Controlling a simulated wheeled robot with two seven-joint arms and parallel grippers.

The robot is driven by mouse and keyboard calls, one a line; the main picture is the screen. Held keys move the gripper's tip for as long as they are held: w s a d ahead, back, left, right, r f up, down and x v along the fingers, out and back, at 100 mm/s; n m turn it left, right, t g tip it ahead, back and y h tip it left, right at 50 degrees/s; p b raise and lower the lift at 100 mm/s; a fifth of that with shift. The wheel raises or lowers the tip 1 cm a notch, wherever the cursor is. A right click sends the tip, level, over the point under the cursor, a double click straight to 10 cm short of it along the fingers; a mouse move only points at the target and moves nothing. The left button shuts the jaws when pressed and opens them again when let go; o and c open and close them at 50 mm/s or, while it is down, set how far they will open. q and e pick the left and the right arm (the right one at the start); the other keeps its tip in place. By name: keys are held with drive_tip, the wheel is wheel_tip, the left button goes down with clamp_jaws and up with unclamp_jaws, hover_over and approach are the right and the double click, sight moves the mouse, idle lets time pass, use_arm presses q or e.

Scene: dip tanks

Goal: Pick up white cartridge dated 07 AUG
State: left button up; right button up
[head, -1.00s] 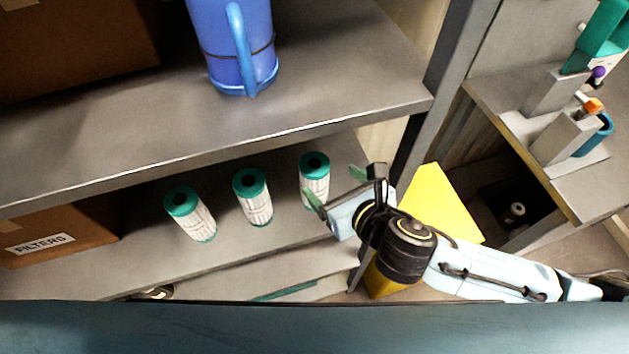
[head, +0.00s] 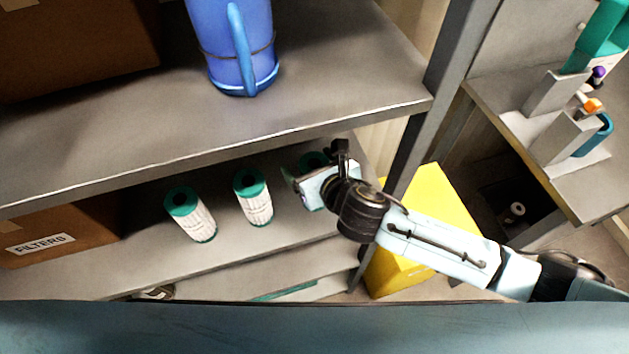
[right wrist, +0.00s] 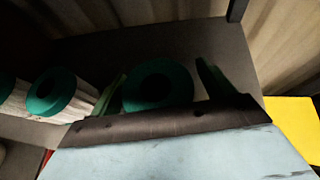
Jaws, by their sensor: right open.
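Three white pleated cartridges with green end caps stand on the lower shelf: a left one (head: 192,216), a middle one (head: 254,198) and a right one (head: 313,158). Their printed dates are too small to read. My right gripper (head: 308,172) is open at the right cartridge and hides most of its body. In the right wrist view, its green ring-shaped top (right wrist: 183,86) lies between the two open fingers (right wrist: 163,82). I cannot tell whether they touch it. The neighbouring cartridge (right wrist: 55,92) is left of the fingers there. My left gripper is not in view.
The upper shelf (head: 330,80) overhangs the cartridges and carries a blue jug (head: 232,45). A cardboard box labelled FILTERS (head: 60,228) stands left on the lower shelf. A shelf post (head: 425,130) and a yellow object (head: 435,205) are close to my right arm.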

drive_tip(key=shift+c, duration=0.4)
drive_tip(key=c, duration=1)
drive_tip(key=shift+c, duration=0.5)
drive_tip(key=shift+r, duration=0.1)
